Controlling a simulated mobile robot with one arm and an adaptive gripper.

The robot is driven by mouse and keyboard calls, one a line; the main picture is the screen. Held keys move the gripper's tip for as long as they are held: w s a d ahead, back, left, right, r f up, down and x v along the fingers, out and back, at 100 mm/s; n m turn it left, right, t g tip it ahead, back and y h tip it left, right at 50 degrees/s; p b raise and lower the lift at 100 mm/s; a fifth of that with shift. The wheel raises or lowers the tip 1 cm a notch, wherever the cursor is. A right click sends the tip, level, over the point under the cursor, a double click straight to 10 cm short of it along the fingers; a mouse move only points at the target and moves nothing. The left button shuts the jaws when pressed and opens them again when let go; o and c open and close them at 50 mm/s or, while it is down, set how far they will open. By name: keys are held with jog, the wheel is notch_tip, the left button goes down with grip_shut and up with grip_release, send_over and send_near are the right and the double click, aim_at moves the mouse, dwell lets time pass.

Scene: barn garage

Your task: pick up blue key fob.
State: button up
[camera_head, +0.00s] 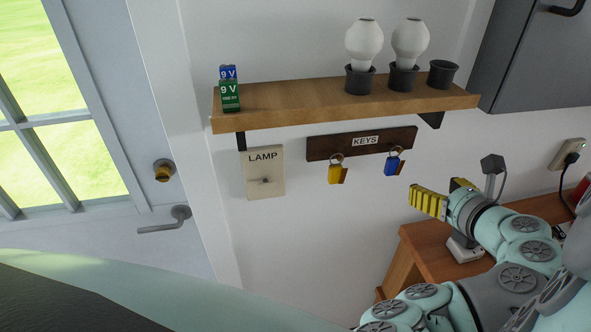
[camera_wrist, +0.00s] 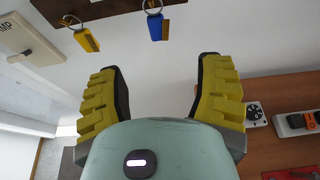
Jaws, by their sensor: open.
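The blue key fob (camera_head: 391,167) hangs by a metal ring from the right end of a dark wooden key board (camera_head: 330,146) marked KEYS. In the wrist view the blue fob (camera_wrist: 155,28) is near the top middle, beyond and between my fingers in the picture. A yellow key fob (camera_head: 334,175) hangs to its left on the same board; it also shows in the wrist view (camera_wrist: 86,40). My gripper (camera_head: 444,192), with yellow ridged fingers, is open and empty, to the lower right of the blue fob and apart from it. It also fills the wrist view's middle (camera_wrist: 158,72).
A wooden shelf (camera_head: 300,104) with bulbs, black cups and 9 V boxes juts out above the key board. A LAMP switch plate (camera_head: 265,172) is at left. A wooden bench (camera_head: 427,256) stands below my gripper. A grey cabinet (camera_head: 525,60) hangs at upper right.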

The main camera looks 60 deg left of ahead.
jog(key=a, duration=0.1)
jog(key=p, duration=0.4)
send_near(395, 165)
jog(key=x, duration=0.5)
jog(key=shift+w+a+f, duration=0.2)
jog(key=shift+a+f, duration=0.15)
jog(key=shift+w+a+p, duration=0.15)
jog(key=shift+a+p, duration=0.4)
jog(key=shift+a, duration=0.15)
jog(key=shift+w+a+f+p, duration=0.2)
jog(key=shift+a+p, duration=0.1)
jog(key=shift+a, duration=0.3)
jog(key=shift+x, duration=1.3)
jog(key=shift+d, duration=0.1)
jog(key=c, duration=1.1)
